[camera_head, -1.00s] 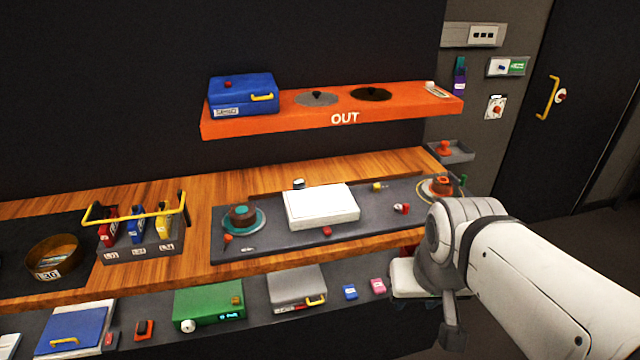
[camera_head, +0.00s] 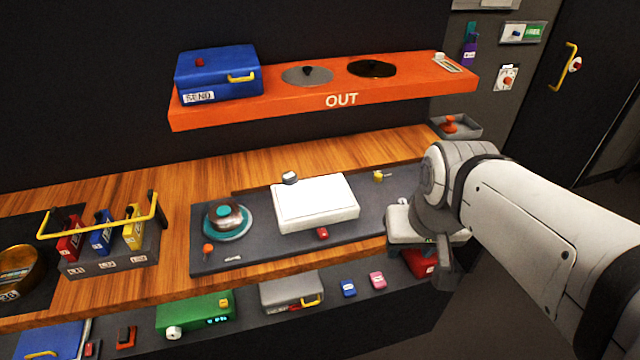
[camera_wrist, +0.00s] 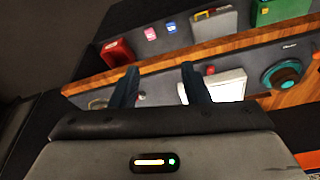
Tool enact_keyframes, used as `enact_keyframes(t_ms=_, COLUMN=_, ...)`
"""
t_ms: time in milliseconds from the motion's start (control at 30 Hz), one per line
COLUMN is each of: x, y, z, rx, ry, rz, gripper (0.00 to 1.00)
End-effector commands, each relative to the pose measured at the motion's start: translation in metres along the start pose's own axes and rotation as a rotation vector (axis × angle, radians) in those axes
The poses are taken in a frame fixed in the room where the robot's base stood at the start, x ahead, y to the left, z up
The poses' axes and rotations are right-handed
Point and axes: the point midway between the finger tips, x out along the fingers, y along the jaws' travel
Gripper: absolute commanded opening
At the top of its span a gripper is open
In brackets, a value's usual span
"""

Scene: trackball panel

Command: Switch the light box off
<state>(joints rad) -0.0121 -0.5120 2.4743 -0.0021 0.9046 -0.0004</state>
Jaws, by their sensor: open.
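The light box (camera_head: 315,203) is a flat white box with a bright white top, on the dark panel (camera_head: 270,255) in the middle of the wooden bench. A small red control (camera_head: 322,233) sits at its front edge. A dark-and-white knob (camera_head: 290,177) stands behind it. In the wrist view the light box (camera_wrist: 228,85) is partly covered by one finger, and the red control (camera_wrist: 210,70) shows beside that finger.
A teal-ringed trackball (camera_head: 229,217) is left of the light box. An orange shelf (camera_head: 300,107) marked OUT hangs above, with a blue box (camera_head: 218,75). A yellow-handled rack (camera_head: 110,262) stands left. A lower ledge carries a green box (camera_head: 195,312) and a grey box (camera_head: 290,292).

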Motion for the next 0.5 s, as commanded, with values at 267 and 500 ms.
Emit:
enact_keyframes(t_ms=267, x=0.037, y=-0.034, z=-0.076, rx=-0.090, ry=-0.106, rz=-0.023, gripper=0.42)
enact_keyframes(t_ms=500, x=0.099, y=-0.090, z=-0.140, rx=-0.189, ry=-0.203, rz=-0.036, gripper=0.42)
